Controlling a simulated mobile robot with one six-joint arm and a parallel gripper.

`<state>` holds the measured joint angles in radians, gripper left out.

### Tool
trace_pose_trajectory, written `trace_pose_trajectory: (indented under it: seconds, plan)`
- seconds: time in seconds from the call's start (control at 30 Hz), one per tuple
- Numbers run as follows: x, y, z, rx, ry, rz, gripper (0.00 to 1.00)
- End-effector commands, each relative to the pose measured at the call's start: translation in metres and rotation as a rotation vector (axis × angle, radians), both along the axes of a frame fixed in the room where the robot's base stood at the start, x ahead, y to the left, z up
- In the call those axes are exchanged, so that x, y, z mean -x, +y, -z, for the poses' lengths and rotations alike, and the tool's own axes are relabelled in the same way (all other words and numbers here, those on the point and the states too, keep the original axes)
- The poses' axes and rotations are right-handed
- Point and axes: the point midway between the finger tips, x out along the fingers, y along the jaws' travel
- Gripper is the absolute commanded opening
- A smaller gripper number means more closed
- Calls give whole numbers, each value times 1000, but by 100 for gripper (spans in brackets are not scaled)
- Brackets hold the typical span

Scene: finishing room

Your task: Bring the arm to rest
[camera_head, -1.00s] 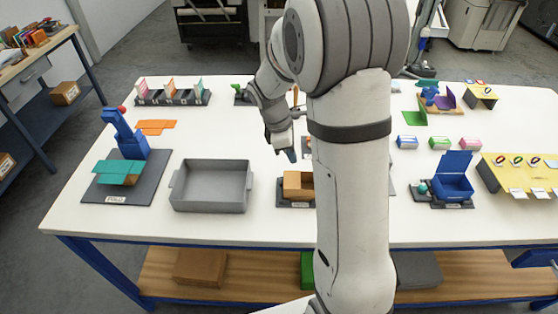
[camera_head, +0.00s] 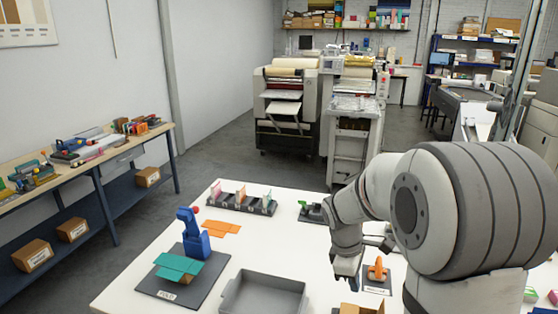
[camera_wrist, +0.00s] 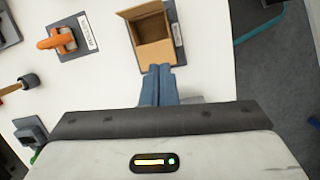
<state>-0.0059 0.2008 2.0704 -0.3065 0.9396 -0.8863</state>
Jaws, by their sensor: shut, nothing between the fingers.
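My gripper (camera_wrist: 158,85) is shut and empty; in the wrist view its two blue-grey fingers lie together, pointing at an open cardboard box (camera_wrist: 153,38) on a dark base. In the head view my gripper (camera_head: 348,284) hangs above the white table (camera_head: 130,283), left of my large grey arm joint. The arm is bent, and its lower part runs out of the picture at the bottom right.
An orange-handled tool (camera_head: 377,270) stands on a labelled plate close to my gripper. A grey tray (camera_head: 262,296), a blue fixture with teal sheets (camera_head: 193,236), orange sheets (camera_head: 221,227) and a card rack (camera_head: 242,200) stand further left. Machines (camera_head: 287,105) stand behind the table.

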Motion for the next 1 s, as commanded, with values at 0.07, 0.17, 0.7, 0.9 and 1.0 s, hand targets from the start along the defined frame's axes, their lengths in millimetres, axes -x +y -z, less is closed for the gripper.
trace_pose_trajectory:
  seconds: [0.07, 0.17, 0.7, 0.9, 1.0]
  plan:
    - [21, 5, -14, -25, -74, 116, 0]
    - [48, 13, -30, -67, -157, 278, 0]
    - [172, 46, -47, -337, -436, 990, 0]
    - [179, 48, -47, -357, -446, 1040, 0]
    - [179, 48, -47, -357, -446, 1039, 0]
